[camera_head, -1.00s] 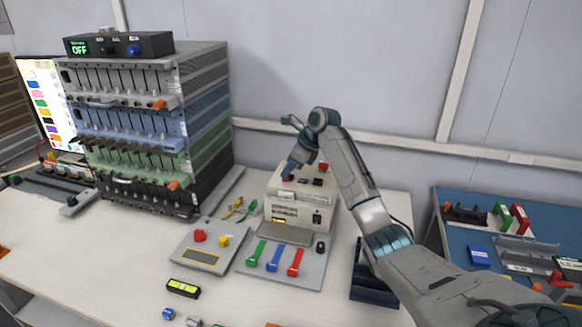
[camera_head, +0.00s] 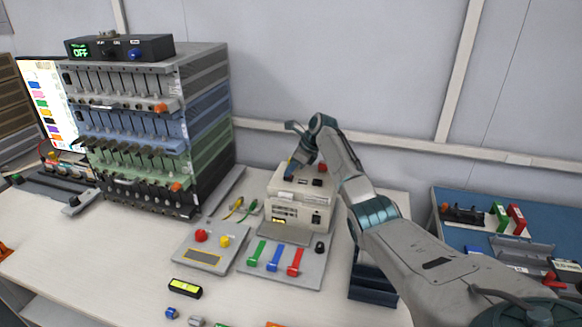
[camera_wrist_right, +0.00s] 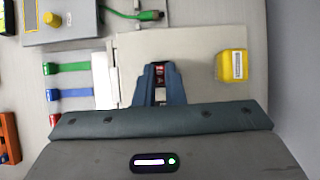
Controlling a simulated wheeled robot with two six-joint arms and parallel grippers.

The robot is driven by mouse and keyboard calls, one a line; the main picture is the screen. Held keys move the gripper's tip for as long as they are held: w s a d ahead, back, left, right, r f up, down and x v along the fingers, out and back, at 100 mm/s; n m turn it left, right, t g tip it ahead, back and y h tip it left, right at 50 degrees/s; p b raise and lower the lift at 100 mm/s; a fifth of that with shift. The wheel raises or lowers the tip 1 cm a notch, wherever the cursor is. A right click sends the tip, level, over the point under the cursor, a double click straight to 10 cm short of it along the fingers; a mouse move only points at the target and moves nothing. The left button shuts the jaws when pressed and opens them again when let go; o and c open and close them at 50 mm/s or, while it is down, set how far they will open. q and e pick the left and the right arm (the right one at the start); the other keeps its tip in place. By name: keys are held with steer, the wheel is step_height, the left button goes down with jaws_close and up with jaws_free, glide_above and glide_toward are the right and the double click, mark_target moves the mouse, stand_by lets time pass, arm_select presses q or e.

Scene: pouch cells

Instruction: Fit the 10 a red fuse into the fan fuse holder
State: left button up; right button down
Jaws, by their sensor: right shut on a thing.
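The beige fuse box (camera_head: 300,207) stands at the middle of the table, near the wall. My right gripper (camera_head: 291,169) points down at its top, towards the left side. In the right wrist view, the blue-grey fingers (camera_wrist_right: 159,78) are shut on a small dark red piece (camera_wrist_right: 158,69), which looks like the red fuse. Its lower end is hidden, so I cannot tell whether it sits in a holder. My left gripper is not in view.
A panel with green, blue and red levers (camera_head: 273,258) lies in front of the box. A control pad (camera_head: 206,252) is to its left. A tall rack (camera_head: 150,130) stands at the left. In the wrist view, a yellow block (camera_wrist_right: 231,65) is right of the fingers.

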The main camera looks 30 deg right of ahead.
steer(key=c, duration=1.5)
jaws_free()
steer(key=shift+f, duration=0.1)
steer(key=shift+d+r, duration=0.15)
steer(key=shift+r, duration=0.2)
steer(key=b+v, duration=0.1)
steer(key=v, duration=1)
steer(key=shift+s+r+b, duration=0.2)
steer(key=shift+r+b, duration=0.05)
steer(key=shift+b, duration=0.1)
